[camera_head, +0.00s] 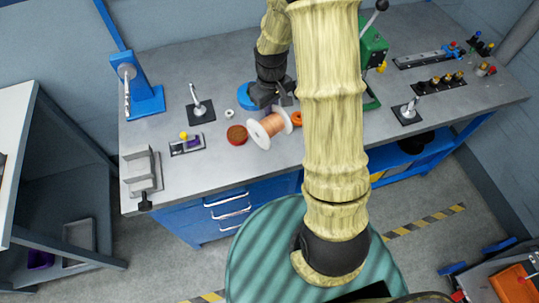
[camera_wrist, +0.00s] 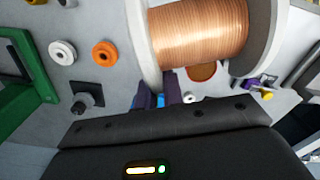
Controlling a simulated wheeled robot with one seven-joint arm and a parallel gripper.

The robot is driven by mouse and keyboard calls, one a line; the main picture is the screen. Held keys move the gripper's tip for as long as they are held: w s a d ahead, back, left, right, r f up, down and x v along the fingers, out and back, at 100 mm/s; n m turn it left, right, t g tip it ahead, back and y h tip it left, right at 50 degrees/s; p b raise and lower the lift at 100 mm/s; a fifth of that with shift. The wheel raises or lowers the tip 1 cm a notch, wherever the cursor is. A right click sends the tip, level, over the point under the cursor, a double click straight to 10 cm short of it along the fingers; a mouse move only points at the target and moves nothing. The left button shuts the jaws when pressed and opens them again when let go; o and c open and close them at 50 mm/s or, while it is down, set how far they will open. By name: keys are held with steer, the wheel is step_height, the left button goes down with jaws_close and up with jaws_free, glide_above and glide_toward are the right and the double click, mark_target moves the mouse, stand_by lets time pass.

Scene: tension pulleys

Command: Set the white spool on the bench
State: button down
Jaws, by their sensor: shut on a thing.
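The white spool (camera_head: 268,126) has white flanges and copper-coloured wire wound between them. My gripper (camera_head: 274,98) is shut on it from behind, over the front middle of the bench (camera_head: 225,155). In the wrist view the spool (camera_wrist: 200,32) lies on its side, large and close. Its left flange runs down between the dark fingers of my gripper (camera_wrist: 160,92). The head view does not clearly show whether the spool touches the bench or hangs just above it.
A reddish-brown round piece (camera_head: 237,135) lies left of the spool, an orange ring (camera_head: 296,118) right of it. A white ring (camera_head: 230,113) and a lever stand (camera_head: 200,108) are behind left. A green machine (camera_head: 373,50) stands right. Bench at left front is partly clear.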

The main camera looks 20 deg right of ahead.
steer(key=shift+f+p, duration=0.75)
steer(key=shift+f, duration=2.15)
steer(key=shift+w, duration=0.1)
steer(key=shift+f+p, duration=0.6)
steer(key=shift+f, duration=1.45)
steer(key=shift+f, duration=0.2)
steer(key=c, duration=1.5)
jaws_free()
